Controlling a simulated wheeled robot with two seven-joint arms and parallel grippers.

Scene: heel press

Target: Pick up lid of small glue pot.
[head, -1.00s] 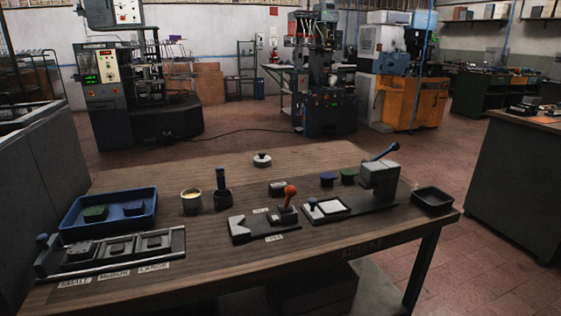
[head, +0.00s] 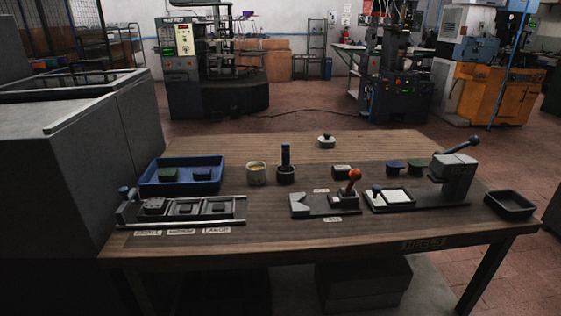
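A small cream glue pot (head: 257,175) stands uncovered near the middle of the bench, with pale yellow contents showing at its top. A round white lid with a dark knob (head: 326,142) lies apart from it, by itself at the back of the bench. It looks like the pot's lid. Neither of my grippers is in view.
A dark holder with a blue upright handle (head: 286,172) stands just right of the pot. A blue tray (head: 150,187) and slotted rack (head: 235,222) are left. An orange-knobbed fixture (head: 320,211), a lever press (head: 452,178) and black tray (head: 510,204) are right. Bench around the lid is clear.

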